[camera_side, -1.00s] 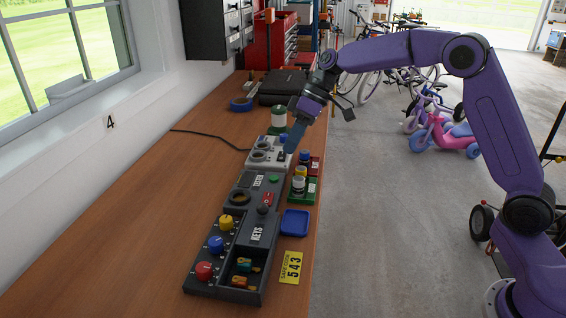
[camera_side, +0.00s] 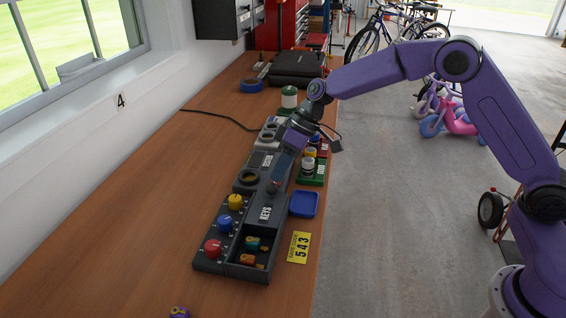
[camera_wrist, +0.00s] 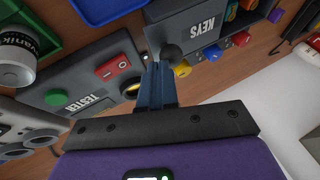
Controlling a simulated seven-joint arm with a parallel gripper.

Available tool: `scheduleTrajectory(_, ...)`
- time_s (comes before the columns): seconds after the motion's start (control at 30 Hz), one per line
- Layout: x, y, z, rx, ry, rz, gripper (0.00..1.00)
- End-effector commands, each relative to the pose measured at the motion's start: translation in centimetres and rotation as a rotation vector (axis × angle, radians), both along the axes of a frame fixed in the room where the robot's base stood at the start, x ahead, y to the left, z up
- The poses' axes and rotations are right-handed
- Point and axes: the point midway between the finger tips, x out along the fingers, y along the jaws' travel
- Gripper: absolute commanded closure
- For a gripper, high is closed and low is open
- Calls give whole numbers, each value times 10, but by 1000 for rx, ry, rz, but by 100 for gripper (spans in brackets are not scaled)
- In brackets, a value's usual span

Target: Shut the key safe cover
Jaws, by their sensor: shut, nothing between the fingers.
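The key safe (camera_side: 228,270) is a dark grey box at the near end of the row on the bench. Its cover (camera_side: 264,213), labelled KEYS, lies towards the far end, and the near compartment is open with teal and orange keys (camera_side: 250,253) showing. A black knob (camera_side: 271,188) stands at the cover's far end. My gripper (camera_side: 276,181) is shut and empty, its blue fingers pointing down close to the knob. The wrist view shows the cover (camera_wrist: 195,28) and the knob (camera_wrist: 171,54) just beyond the fingertips (camera_wrist: 155,66). I cannot tell whether they touch.
Red, blue and yellow knobs (camera_side: 228,223) line the safe's left side. The tester panel (camera_wrist: 75,85) adjoins its far end. A blue tray (camera_side: 303,204), a yellow tag (camera_side: 299,247) and a green tray with cans (camera_side: 312,174) lie to the right. The bench (camera_side: 140,225) is mostly clear to the left.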

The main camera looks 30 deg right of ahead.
Motion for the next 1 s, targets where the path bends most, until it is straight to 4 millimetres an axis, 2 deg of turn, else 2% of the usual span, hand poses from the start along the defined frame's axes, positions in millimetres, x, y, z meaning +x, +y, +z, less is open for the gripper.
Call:
scheduleTrajectory(0.37, -4, 4, 0, -1, 1, 2, 100)
scheduleTrajectory(0.47, -14, 15, 1, 1, 1, 4, 100)
scheduleTrajectory(0.8, -68, 68, 0, 0, 1, 6, 100)
scheduleTrajectory(1.0, -79, 79, 0, 1, 1, 0, 100)
